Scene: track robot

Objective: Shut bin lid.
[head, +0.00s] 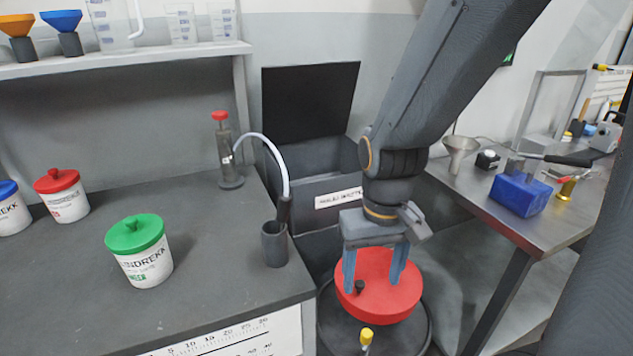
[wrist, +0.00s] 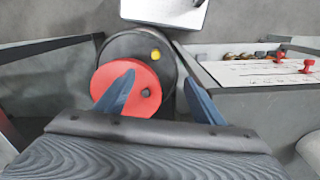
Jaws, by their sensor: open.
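A dark grey box-shaped bin (head: 300,190) with a white label stands behind the bench corner. A flat black panel (head: 310,100), which looks like its lid, stands raised at its back. A round dark drum (head: 418,335) stands in front, with a red disc (head: 378,300) over its top. The wrist view also shows the drum (wrist: 125,45) and the red disc (wrist: 103,78). My gripper (head: 372,284) is open, pointing down over the red disc, with its fingers apart. In the wrist view my gripper (wrist: 160,85) has nothing between its fingers. Finger contact with the disc cannot be told.
A right table (head: 470,195) carries a blue block (head: 520,195) and a funnel (head: 460,150). A yellow knob (head: 366,336) stands near the drum's front.

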